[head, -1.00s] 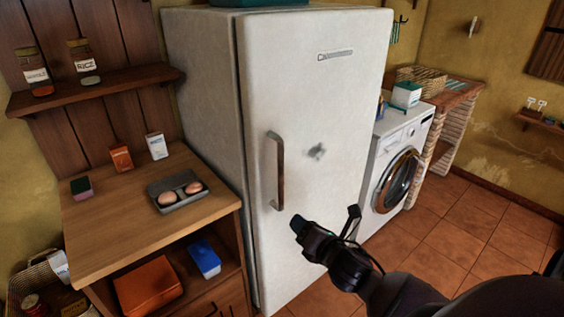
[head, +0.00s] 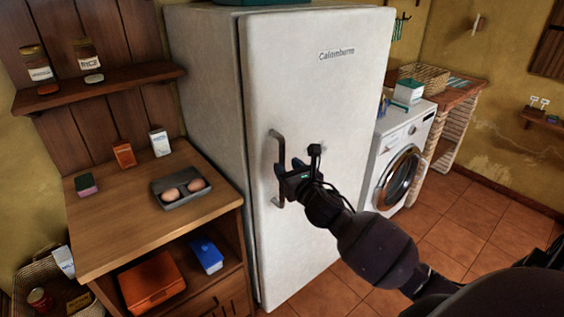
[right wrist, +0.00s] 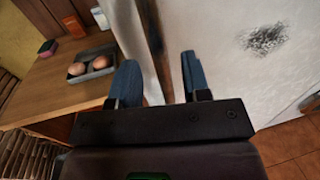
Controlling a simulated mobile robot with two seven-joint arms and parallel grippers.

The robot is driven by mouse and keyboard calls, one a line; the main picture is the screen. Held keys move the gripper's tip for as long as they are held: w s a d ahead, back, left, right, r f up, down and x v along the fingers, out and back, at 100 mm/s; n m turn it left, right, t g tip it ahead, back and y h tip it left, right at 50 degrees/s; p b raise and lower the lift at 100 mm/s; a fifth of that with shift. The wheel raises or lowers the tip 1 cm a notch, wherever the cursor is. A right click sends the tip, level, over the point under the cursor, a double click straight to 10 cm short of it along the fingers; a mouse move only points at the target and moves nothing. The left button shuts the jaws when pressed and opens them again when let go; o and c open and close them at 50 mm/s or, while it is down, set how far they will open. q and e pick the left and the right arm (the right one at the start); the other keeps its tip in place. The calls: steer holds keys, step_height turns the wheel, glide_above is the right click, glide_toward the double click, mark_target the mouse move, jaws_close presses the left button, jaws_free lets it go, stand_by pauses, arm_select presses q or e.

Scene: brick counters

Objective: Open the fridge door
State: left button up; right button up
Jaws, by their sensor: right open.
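The white fridge (head: 330,110) stands with its door shut, and the side wall meets the door with no gap. Its vertical bar handle (head: 276,146) is on the door's left side. My right gripper (head: 290,172) is at the handle's middle and hides part of it. In the right wrist view, the open fingers (right wrist: 162,82) point at the door, and the handle (right wrist: 152,38) runs down between them. I cannot tell whether either finger touches it. My left gripper is not in view.
A wooden counter (head: 105,225) with an egg tray (head: 180,203) stands close to the fridge's left. A washing machine (head: 383,150) is on the right. The tiled floor (head: 440,235) in front of the fridge looks clear at right.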

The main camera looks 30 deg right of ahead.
mark_target(284, 164)
steer(key=shift+w+d, duration=0.2)
steer(key=shift+w, duration=1.55)
jaws_close()
